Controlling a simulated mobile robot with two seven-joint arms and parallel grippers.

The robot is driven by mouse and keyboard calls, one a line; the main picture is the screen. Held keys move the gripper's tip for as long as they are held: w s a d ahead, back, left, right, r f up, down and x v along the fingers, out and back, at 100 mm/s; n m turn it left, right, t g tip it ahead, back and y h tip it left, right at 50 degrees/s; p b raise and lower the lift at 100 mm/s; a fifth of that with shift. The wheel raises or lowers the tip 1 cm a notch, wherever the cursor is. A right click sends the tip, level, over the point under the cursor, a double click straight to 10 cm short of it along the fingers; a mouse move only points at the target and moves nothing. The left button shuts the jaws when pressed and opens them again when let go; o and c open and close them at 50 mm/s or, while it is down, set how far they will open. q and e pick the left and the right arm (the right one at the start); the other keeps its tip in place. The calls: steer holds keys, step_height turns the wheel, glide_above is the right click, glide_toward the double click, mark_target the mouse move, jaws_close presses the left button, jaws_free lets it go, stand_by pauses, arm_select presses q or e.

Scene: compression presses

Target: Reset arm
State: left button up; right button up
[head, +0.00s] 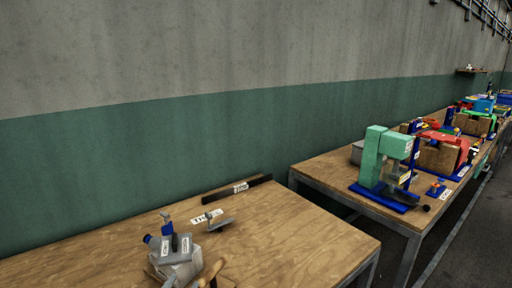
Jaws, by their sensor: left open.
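My right gripper is not in view.
A small grey bracket (219,224) and a white label lie on the near table, with a black bar (237,190) at its back edge. A green press (384,155) on a blue base stands on the second table (328,172), with more presses behind. A gap separates the tables.

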arm_select(q)
steer(key=s+f+g, duration=0.2)
steer(key=s+f, duration=0.1)
steer(key=s+a+f+n+g, duration=0.1)
steer(key=s+f+g, duration=0.1)
steer(key=s+f, duration=0.1)
steer(key=s+a+f+g, duration=0.1)
steer(key=s+f+g, duration=0.1)
steer(key=s+f, duration=0.2)
steer(key=shift+s+n, duration=0.4)
steer(key=shift+s, duration=0.35)
steer(key=s+f+g, duration=0.3)
steer(key=s+g, duration=0.2)
steer(key=s, duration=0.4)
steer(key=s+f+g+b, duration=0.1)
steer(key=s+f, duration=0.1)
steer(key=f, duration=1.1)
steer(key=s+f, duration=0.2)
steer(key=f, duration=1)
steer(key=s+a+f+g+b, duration=0.1)
steer(key=s+a+f, duration=0.1)
steer(key=s+f, duration=1.1)
steer(key=shift+s+a+f, duration=0.15)
steer(key=shift+s+f, duration=0.15)
steer(key=shift+s, duration=0.15)
